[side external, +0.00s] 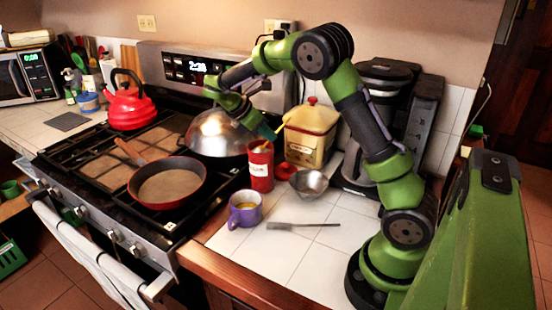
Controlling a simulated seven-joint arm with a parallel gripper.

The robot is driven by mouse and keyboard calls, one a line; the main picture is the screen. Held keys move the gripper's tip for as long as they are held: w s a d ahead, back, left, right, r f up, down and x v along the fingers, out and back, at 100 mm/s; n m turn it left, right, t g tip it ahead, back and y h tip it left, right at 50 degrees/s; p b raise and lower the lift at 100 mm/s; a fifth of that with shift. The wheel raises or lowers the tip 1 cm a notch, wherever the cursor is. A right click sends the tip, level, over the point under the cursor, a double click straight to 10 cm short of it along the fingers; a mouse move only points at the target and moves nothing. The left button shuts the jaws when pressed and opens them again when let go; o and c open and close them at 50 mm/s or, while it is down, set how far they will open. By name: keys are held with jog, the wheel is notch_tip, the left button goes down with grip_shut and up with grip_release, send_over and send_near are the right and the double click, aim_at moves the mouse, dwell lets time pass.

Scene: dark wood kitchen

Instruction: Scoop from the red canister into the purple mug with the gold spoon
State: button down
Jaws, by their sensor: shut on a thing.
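The red canister (261,172), with a white label, stands upright on the white tiled counter beside the stove. The purple mug (244,214) stands upright in front of it, with something yellowish inside. My gripper (267,132) is just above the canister's mouth, pointing down, and shut on the gold spoon (261,148). Only a small golden part of the spoon shows at the canister's opening; its bowl is hidden. The fingertips are small and partly hidden in this view.
A metal bowl (309,184) sits right of the canister, by a red lid (286,171). A yellow canister (310,138) and coffee maker (377,130) stand behind. A grey utensil (303,225) lies in front. A domed lid (215,135) and red pan (167,184) are on the stove.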

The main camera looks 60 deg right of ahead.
aim_at(267, 142)
jog(key=shift+r, duration=2.7)
jog(key=shift+s+d+r+y, duration=0.15)
jog(key=shift+d+r+y, duration=0.2)
jog(key=shift+y, duration=0.05)
jog(key=shift+s+d+r+t+y, duration=0.15)
jog(key=shift+d+r+t+y, duration=0.1)
jog(key=shift+r+t+y, duration=0.25)
jog(key=shift+s+d+r+t+y, duration=0.15)
jog(key=shift+d+r+t+y, duration=0.2)
jog(key=shift+y, duration=0.25)
jog(key=shift+a, duration=0.1)
